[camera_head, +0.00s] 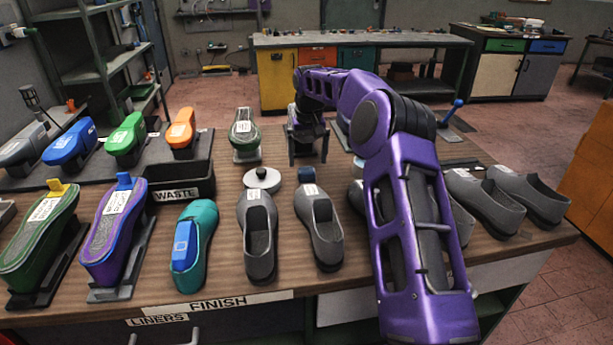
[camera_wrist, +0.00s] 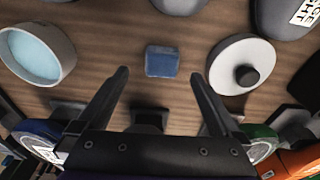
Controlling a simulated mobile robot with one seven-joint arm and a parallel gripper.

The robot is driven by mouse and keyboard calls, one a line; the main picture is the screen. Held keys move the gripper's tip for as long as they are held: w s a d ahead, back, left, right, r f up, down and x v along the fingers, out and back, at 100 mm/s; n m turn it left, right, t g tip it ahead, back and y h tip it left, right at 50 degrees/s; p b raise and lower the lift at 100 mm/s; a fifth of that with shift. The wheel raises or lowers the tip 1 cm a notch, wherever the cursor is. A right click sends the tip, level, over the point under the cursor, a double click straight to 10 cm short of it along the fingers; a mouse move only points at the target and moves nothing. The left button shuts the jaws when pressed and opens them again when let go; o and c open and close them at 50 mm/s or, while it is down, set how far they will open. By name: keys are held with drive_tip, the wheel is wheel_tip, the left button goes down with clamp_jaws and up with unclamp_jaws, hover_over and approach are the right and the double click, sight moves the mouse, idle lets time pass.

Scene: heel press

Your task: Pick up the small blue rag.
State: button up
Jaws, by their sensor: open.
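The small blue rag (camera_head: 307,174) looks like a folded square block. My gripper (camera_head: 307,158) points down over the bench, just behind the rag in the head view. In the wrist view my gripper (camera_wrist: 160,76) is open, with nothing between its fingers. Its exact height above the bench is hard to tell.
A white lid with a dark knob (camera_head: 262,178) lies left of the rag. A bowl with pale blue contents (camera_wrist: 37,55) stands on its other side. Grey shoes (camera_head: 320,229) stand in front. A black waste bin (camera_head: 180,182) and lasts (camera_head: 244,134) are further left.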

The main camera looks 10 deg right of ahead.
sight(307, 169)
drive_tip(key=f, duration=0.5)
drive_tip(key=shift+w+a, duration=0.1)
drive_tip(key=shift+w, duration=0.15)
drive_tip(key=c, duration=1.4)
